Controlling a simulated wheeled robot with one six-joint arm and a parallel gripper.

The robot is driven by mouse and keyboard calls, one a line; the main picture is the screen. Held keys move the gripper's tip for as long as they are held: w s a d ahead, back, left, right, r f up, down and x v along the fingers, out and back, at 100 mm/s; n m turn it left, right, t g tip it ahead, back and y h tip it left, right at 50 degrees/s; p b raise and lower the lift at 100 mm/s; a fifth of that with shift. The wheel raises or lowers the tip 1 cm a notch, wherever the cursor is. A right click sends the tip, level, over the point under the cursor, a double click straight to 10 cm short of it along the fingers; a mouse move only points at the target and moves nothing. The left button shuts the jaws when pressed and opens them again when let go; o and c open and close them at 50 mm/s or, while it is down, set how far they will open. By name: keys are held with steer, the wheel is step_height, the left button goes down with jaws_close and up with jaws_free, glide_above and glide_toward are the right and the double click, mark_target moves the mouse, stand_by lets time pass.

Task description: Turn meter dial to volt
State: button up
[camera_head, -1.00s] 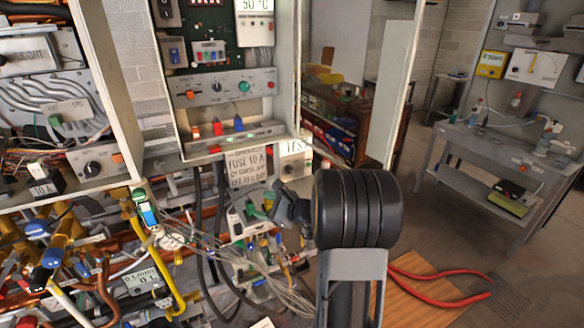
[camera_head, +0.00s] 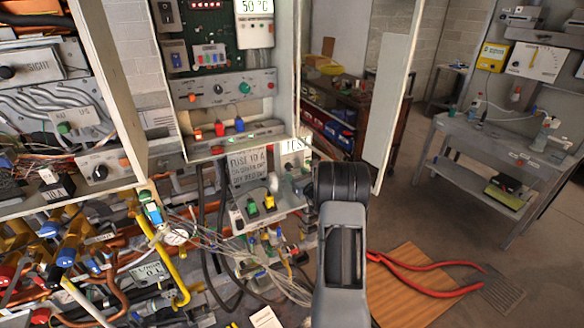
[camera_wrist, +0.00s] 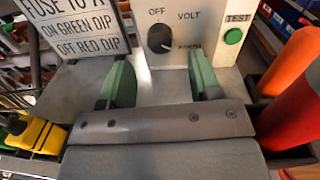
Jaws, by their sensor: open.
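The meter is a pale panel in the wrist view, with a black round dial (camera_wrist: 160,39) near its middle. OFF is printed above the dial, VOLT to its upper right, and a small blurred label to its lower right. A light mark on the dial seems to face that lower-right label, but I cannot be sure. My gripper (camera_wrist: 161,82) is open and empty. Its two green fingers stand apart, left and right below the dial in the picture, with the dial framed between them. I see no contact. In the head view my wrist mostly hides the fingers and dial.
A green TEST button (camera_wrist: 233,36) is right of the dial. A fuse sign (camera_wrist: 70,26) stands left of it. A yellow-and-black part (camera_wrist: 38,135) and a red cylinder (camera_wrist: 292,112) flank my gripper. An open cabinet door (camera_head: 392,95) stands right of my arm.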

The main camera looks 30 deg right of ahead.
mark_target(290, 169)
steer(key=shift+w+d+p, duration=0.15)
steer(key=shift+w+p, duration=0.35)
steer(key=shift+w, duration=1.7)
steer(key=c, duration=0.9)
steer(key=shift+f+b, duration=0.15)
steer(key=shift+b, duration=0.35)
